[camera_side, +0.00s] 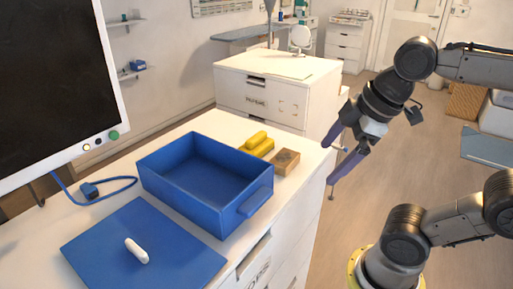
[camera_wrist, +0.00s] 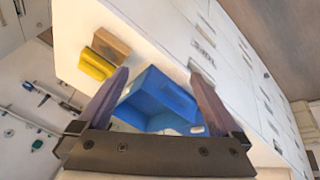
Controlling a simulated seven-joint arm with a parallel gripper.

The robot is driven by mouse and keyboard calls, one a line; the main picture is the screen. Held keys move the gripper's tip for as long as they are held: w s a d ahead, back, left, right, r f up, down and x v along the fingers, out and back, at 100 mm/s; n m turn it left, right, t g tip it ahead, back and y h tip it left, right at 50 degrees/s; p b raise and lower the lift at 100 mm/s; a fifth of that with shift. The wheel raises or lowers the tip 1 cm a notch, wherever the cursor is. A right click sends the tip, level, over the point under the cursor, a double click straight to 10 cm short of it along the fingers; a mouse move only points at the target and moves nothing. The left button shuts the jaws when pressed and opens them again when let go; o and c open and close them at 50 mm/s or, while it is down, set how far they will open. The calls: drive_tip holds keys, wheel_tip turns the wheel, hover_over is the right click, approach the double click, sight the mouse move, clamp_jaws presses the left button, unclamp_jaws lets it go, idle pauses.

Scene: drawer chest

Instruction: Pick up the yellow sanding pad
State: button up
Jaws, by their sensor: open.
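The yellow sanding pad (camera_side: 262,149) lies on the white chest top, behind the blue box and beside a brown block. It looks like a stepped yellow shape, and I cannot tell if it is one piece or two. In the wrist view the yellow pad (camera_wrist: 97,63) is at the upper left, outside my fingers. My gripper (camera_side: 328,165) is open and empty, with purple fingers pointing down and left, to the right of the chest top and apart from the pad. Its fingers (camera_wrist: 158,73) also show in the wrist view, spread around the view of the box.
The open blue box (camera_side: 155,173) stands empty on the chest. The brown block (camera_side: 286,160) is close to the pad. A blue lid (camera_side: 170,260) with a white handle (camera_side: 136,250) lies in front. A monitor (camera_side: 50,85) stands left. A second white cabinet (camera_side: 285,85) is behind.

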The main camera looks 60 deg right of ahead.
drive_tip(key=w+d+r+n+g, duration=0.2)
drive_tip(key=w+r+n, duration=0.6)
drive_tip(key=w, duration=0.2)
drive_tip(key=n+g, duration=0.3)
hover_over(256, 135)
drive_tip(key=a, duration=0.1)
wheel_tip(256, 135, down, 4)
drive_tip(key=f, duration=0.9)
drive_tip(key=shift+s+d+f, duration=0.2)
drive_tip(key=shift+d+f, duration=0.15)
drive_tip(key=shift+w+d+f, duration=0.1)
drive_tip(key=shift+f, duration=2.75)
drive_tip(key=shift+c, duration=0.3)
drive_tip(key=c, duration=1.2)
